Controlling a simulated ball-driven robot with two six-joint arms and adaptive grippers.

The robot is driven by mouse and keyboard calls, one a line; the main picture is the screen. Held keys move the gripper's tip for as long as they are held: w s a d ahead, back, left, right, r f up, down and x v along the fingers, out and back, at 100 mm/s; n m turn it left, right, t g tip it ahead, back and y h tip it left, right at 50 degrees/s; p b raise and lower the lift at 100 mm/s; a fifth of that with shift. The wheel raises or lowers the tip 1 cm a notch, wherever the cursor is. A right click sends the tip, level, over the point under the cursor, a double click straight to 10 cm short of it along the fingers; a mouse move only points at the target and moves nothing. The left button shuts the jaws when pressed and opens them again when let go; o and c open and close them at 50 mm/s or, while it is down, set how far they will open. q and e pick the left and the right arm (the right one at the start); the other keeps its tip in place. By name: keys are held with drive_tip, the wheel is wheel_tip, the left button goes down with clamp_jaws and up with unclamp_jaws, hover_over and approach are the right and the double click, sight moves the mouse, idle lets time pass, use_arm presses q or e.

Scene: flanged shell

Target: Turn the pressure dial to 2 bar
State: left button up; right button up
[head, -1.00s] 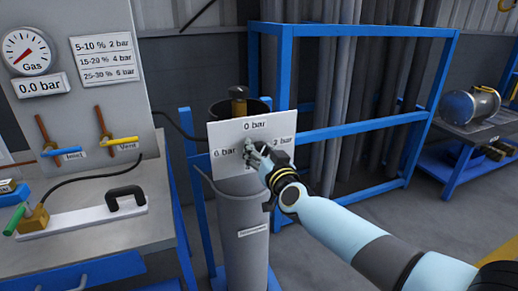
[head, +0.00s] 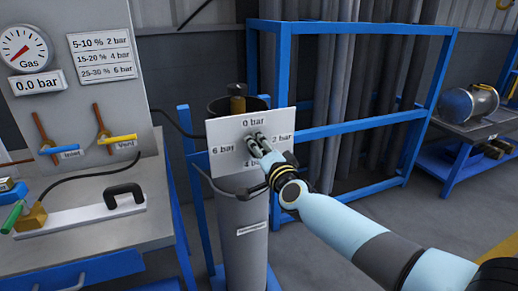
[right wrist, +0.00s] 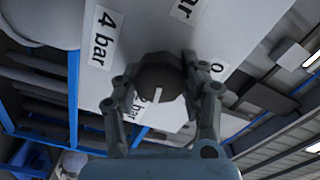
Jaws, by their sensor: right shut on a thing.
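In the right wrist view the pointer points down, towards the side of the partly covered 2 bar label (right wrist: 138,108). My right gripper (head: 256,139) is at the middle of the plate in the head view. In the right wrist view its two fingers (right wrist: 165,90) are shut on the knob from both sides. The knob is mostly hidden by the gripper in the head view. My left gripper is out of view.
The plate stands in front of a grey cylinder (head: 243,215). A bench at left bears a panel with a gas gauge (head: 26,48), a 0.0 bar display (head: 38,83) and Inlet and Vent valves. A blue rack (head: 350,128) stands behind.

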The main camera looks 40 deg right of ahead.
drive_tip(key=shift+f+m, duration=0.1)
drive_tip(key=shift+m, duration=0.9)
drive_tip(key=o, duration=1.2)
drive_tip(key=shift+s, duration=0.1)
drive_tip(key=v, duration=1.2)
drive_tip(key=shift+f, duration=0.1)
